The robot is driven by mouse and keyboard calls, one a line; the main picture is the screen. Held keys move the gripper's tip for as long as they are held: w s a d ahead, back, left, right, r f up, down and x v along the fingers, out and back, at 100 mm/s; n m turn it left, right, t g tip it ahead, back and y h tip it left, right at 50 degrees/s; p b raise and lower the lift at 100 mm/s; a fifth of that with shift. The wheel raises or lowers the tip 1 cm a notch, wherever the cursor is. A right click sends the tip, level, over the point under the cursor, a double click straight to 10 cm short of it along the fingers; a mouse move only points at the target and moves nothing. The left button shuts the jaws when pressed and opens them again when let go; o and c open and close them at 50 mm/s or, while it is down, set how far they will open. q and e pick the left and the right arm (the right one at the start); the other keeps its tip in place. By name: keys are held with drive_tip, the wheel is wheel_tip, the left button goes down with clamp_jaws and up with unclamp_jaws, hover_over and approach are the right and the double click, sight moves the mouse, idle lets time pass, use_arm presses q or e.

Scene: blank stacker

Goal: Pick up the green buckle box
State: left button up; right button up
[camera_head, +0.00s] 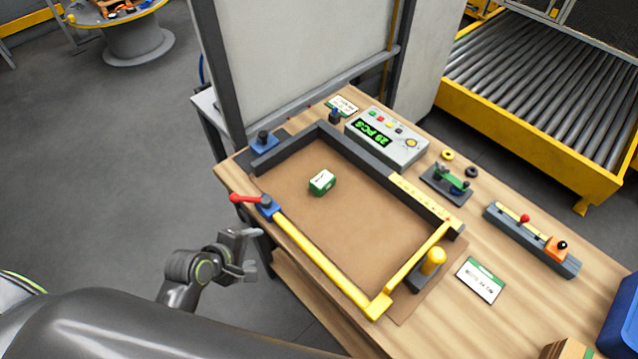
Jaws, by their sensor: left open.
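The green buckle box (321,182) is a small green box with a white label on top. It sits on the brown board (340,225) inside the frame on the wooden table, toward the frame's far left part. My left gripper (250,256) is open and empty. It is off the table's left edge, below and to the left of the box in the picture, clearly apart from it. My right gripper is not in view.
Dark and yellow rails (325,258) border the board. A red-handled clamp (262,203) stands at its left edge. A grey counter box (386,138) stands behind, a yellow knob (433,261) at the front right. A roller conveyor (545,85) is at right.

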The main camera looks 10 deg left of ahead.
sight(320, 181)
use_arm(q)
drive_tip(key=w+d+r+n+t+h, duration=0.1)
drive_tip(key=w+r+n, duration=0.1)
drive_tip(key=r+n, duration=0.1)
drive_tip(key=w+d+r+n+t+h, duration=0.1)
drive_tip(key=w+d+r+n, duration=0.1)
drive_tip(key=n, duration=0.3)
drive_tip(key=w+d+r+n+t+h, duration=0.1)
drive_tip(key=w+r+n, duration=0.1)
drive_tip(key=r+n, duration=0.2)
drive_tip(key=shift+w+d+r+t+h, duration=0.25)
drive_tip(key=shift+r+t+h, duration=0.05)
drive_tip(key=shift+w+d+r+n, duration=0.15)
drive_tip(key=shift+w+n, duration=0.25)
drive_tip(key=shift+n, duration=0.4)
drive_tip(key=shift+w+d, duration=0.15)
drive_tip(key=shift+w, duration=0.2)
drive_tip(key=x, duration=1.6)
drive_tip(key=shift+w+d+r+b, duration=0.1)
drive_tip(key=shift+w+d+b, duration=0.1)
drive_tip(key=shift+w+b, duration=0.15)
drive_tip(key=shift+s, duration=0.1)
drive_tip(key=c, duration=1.1)
